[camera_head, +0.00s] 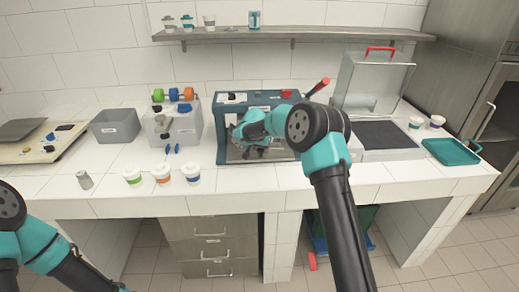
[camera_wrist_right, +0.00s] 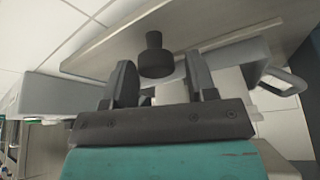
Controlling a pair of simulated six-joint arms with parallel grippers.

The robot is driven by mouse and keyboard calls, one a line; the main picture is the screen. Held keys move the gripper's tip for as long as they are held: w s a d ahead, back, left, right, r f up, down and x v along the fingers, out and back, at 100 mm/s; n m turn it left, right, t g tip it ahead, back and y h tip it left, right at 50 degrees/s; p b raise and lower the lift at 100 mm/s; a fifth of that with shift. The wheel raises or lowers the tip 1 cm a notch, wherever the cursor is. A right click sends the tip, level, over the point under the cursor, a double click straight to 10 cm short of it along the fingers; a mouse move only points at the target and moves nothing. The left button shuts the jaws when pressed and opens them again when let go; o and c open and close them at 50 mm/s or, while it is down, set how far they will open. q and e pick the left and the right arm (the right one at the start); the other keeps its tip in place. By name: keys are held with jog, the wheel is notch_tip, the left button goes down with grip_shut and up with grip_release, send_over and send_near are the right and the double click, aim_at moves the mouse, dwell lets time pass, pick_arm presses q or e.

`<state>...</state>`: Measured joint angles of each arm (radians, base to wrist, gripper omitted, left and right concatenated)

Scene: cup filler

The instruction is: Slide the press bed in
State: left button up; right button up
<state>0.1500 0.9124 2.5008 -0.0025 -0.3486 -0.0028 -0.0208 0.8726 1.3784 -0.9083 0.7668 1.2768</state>
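A dark blue press machine (camera_head: 232,99) with a red-handled lever (camera_head: 318,87) stands at the middle of the counter. My right gripper (camera_head: 252,151) is at the front of this machine and hides much of its opening. In the right wrist view my right gripper (camera_wrist_right: 161,82) is open, with its two dark fingers apart. A black knob (camera_wrist_right: 154,56) shows between and just beyond the fingertips, with no clear contact. A pale grey slab (camera_wrist_right: 232,62) lies behind it. I cannot tell for sure which part is the press bed. My left gripper is out of view.
A clear-lidded unit (camera_head: 375,80) with a dark top stands to the right. A teal tray (camera_head: 450,152) lies at the far right. A shelf (camera_head: 290,34) runs above.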

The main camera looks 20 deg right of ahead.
jog(key=shift+o, duration=0.5)
jog(key=v, duration=1.7)
jog(key=shift+r, duration=0.15)
jog(key=shift+a, duration=0.1)
jog(key=s+a+f+n+t+y, duration=0.1)
jog(key=s+a+f+n+y, duration=0.3)
jog(key=a+f, duration=0.7)
jog(key=s+a+f+n+t+y, duration=0.1)
jog(key=s+a+f+n+y, duration=0.3)
jog(key=a+f, duration=0.7)
jog(key=s+d+f+m+g, duration=0.1)
jog(key=s+d+f, duration=0.4)
jog(key=s+f, duration=0.25)
jog(key=s+d+f+g, duration=0.1)
jog(key=s+d+f, duration=0.2)
jog(key=s, duration=0.5)
jog(key=s+d+f+g+h, duration=0.1)
jog(key=s+d+f, duration=0.3)
jog(key=s, duration=0.4)
jog(key=s+d+f+m+g, duration=0.1)
jog(key=s+d+f, duration=0.3)
jog(key=s, duration=0.4)
jog(key=shift+s+d+g, duration=0.35)
jog(key=shift+d+g, duration=0.05)
jog(key=shift+d, duration=0.1)
